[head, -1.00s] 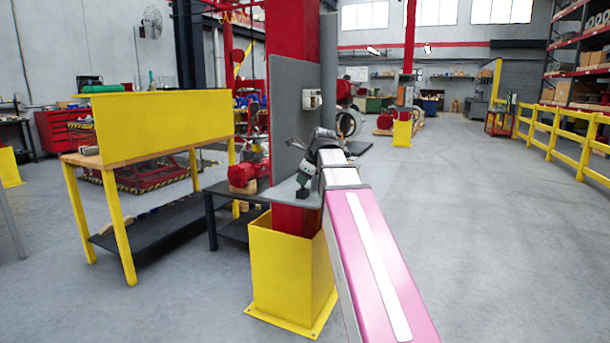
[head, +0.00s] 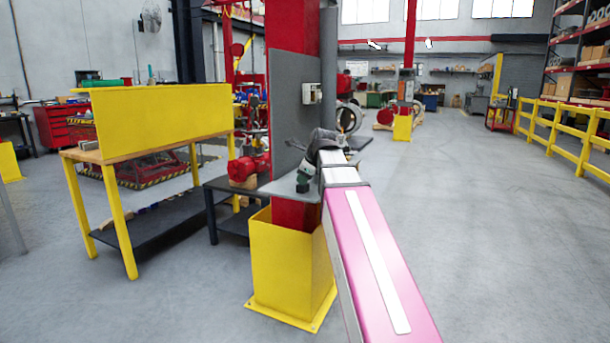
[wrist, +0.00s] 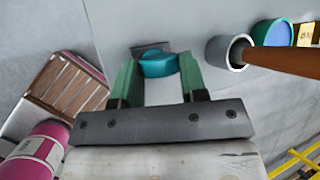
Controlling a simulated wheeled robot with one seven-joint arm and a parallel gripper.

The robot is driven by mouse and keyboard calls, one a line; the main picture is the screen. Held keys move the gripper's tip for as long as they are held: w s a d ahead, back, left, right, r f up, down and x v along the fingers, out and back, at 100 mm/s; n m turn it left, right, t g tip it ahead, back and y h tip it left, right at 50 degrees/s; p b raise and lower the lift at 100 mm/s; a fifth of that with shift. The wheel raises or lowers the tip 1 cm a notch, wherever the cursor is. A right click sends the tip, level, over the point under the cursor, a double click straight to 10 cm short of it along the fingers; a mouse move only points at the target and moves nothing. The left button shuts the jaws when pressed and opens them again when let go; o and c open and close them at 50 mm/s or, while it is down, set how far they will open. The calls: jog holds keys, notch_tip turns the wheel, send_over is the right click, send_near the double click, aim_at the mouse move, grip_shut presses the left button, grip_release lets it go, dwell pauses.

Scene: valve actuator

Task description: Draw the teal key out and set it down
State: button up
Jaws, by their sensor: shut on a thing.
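The teal key (wrist: 158,67) sits between the two green fingers of my gripper (wrist: 159,62) in the wrist view. The fingers are shut on it. A dark piece (wrist: 150,48) shows just beyond the key; whether the key still sits in it cannot be told. In the head view my gripper (head: 303,180) is small and points down over the grey shelf on the red column. The key cannot be made out there.
The grey shelf (head: 276,188) and upright grey panel (head: 290,105) stand close to my arm. In the wrist view, a grey ring (wrist: 229,53) with a brown bar and a teal round part (wrist: 272,33) lie to the right. A yellow guard (head: 290,270) surrounds the column foot.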

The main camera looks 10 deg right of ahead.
jog(key=o, duration=1)
jog(key=shift+o, duration=0.5)
jog(key=shift+s+f, duration=0.1)
jog(key=shift+s, duration=0.1)
jog(key=v, duration=1)
jog(key=shift+r, duration=0.4)
jog(key=shift+d, duration=0.15)
